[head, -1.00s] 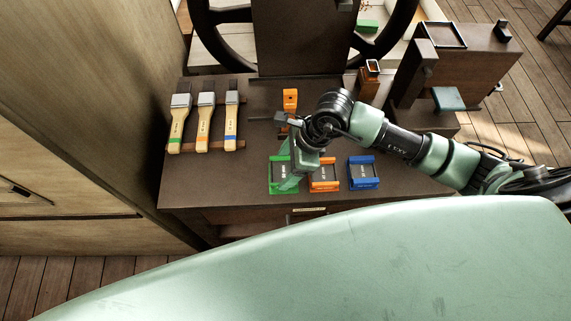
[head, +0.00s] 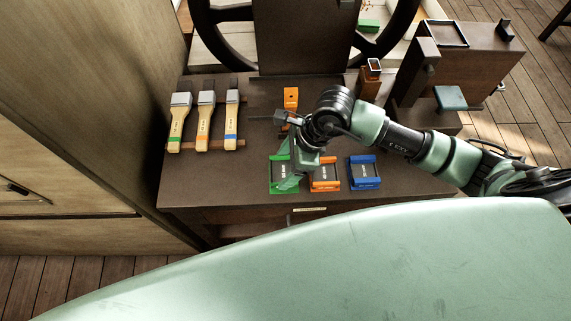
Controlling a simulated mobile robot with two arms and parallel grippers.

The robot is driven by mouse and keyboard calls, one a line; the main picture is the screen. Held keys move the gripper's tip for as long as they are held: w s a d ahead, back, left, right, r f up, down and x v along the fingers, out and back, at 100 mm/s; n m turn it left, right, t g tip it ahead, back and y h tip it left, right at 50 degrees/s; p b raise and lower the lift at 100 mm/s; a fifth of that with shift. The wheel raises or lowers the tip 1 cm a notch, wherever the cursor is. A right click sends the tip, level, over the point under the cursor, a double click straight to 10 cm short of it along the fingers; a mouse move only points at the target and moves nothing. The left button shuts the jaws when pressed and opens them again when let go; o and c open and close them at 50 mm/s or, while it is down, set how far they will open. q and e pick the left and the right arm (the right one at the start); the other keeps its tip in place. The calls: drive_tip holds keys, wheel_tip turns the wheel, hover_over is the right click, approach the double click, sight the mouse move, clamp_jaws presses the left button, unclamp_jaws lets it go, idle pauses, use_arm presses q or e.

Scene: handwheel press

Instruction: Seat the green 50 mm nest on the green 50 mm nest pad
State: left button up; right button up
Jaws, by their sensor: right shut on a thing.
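A green-edged holder with a dark, labelled middle (head: 279,172) lies on the dark bench, at the left of a row of three; I take it as the green nest pad. My right gripper (head: 297,172) reaches down over its right side. A slanted green piece (head: 288,185) shows at its fingertips, over the front right of the holder; I take it as the green nest. The gripper is shut on it. The gripper hides part of both, and I cannot tell whether they touch. My left gripper is not in view.
An orange holder (head: 325,185) stands close to the right, with a blue holder (head: 364,173) beyond it. An orange block (head: 291,98) is behind, below the press. Three brushes (head: 204,124) lie at the left. A dark box (head: 465,65) stands at the back right.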

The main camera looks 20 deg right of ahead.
idle(0.8)
drive_tip(key=shift+f+b, duration=1)
drive_tip(key=shift+b, duration=0.2)
drive_tip(key=o, duration=2)
drive_tip(key=b+v, duration=0.1)
drive_tip(key=v, duration=0.7)
drive_tip(key=shift+f, duration=0.15)
